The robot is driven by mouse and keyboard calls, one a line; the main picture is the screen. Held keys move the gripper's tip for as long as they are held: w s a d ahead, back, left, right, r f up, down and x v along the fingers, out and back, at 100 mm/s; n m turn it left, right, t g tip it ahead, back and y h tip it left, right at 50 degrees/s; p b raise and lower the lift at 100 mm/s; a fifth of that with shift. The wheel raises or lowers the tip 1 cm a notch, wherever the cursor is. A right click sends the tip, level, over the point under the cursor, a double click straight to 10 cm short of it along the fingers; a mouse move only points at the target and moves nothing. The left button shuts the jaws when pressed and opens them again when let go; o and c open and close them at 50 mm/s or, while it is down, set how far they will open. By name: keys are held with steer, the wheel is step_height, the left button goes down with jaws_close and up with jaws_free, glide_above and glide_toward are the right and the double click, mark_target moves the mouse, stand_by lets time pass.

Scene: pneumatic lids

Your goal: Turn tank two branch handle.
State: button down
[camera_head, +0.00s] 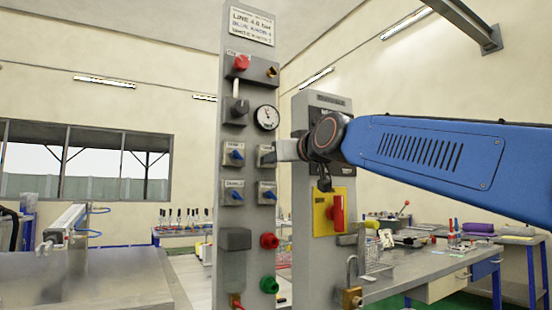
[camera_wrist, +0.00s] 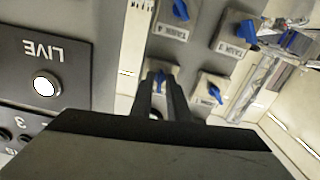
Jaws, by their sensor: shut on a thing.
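The tank two branch handle is the blue lever (camera_wrist: 161,77) on a pale block, between my fingertips in the wrist view. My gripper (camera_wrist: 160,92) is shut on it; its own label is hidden. In the head view my gripper (camera_head: 272,156) reaches from the right to the upper right valve of the grey panel (camera_head: 206,120) and hides that handle. The other blue handles are tank one (camera_head: 236,155) at upper left, tank three (camera_head: 234,193) at lower left and tank four (camera_head: 268,194) at lower right.
A round gauge (camera_head: 266,118) and a red knob (camera_head: 241,62) sit above the handles. A second grey post (camera_head: 310,270) with a red switch on a yellow plate (camera_head: 322,213) stands close under my arm. A padlock (camera_head: 351,298) hangs low on it. Workbenches stand behind.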

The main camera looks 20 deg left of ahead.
steer(key=shift+f+m, duration=0.1)
steer(key=shift+m, duration=5)
steer(key=c, duration=2)
jaws_free()
steer(key=v, duration=1.7)
steer(key=shift+s+d, duration=0.1)
steer(key=shift+d, duration=0.15)
